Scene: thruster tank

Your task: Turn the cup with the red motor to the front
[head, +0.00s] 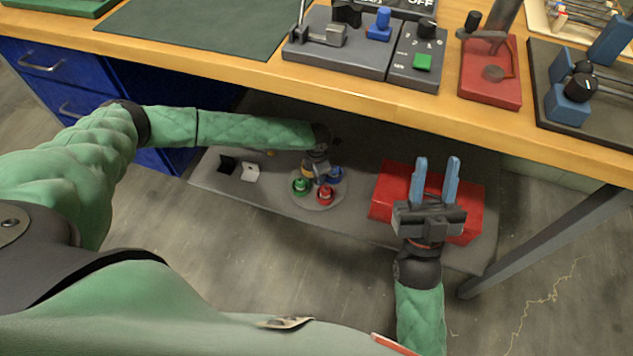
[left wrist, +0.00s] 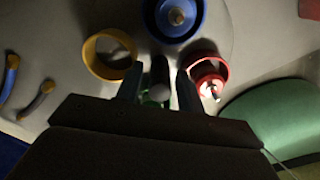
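A round grey turntable (head: 318,203) on the low shelf carries coloured cups around a grey centre post (left wrist: 160,72). The red cup (head: 325,193) is at the front right of the disc; in the left wrist view the red cup (left wrist: 207,66) holds a reddish motor with a shiny tip (left wrist: 212,88). The green cup (head: 301,187) is front left, the blue cup (head: 335,173) back right, and the yellow cup (left wrist: 108,55) is mostly hidden by my left gripper (head: 320,178). My left gripper is open with its fingers either side of the post. My right gripper (head: 437,162) is open and empty.
A red box (head: 388,190) stands right of the turntable, below my right gripper. A black piece (head: 227,164) and a white piece (head: 250,172) lie to the left on the shelf (head: 215,182). The wooden bench top (head: 380,98) overhangs the shelf.

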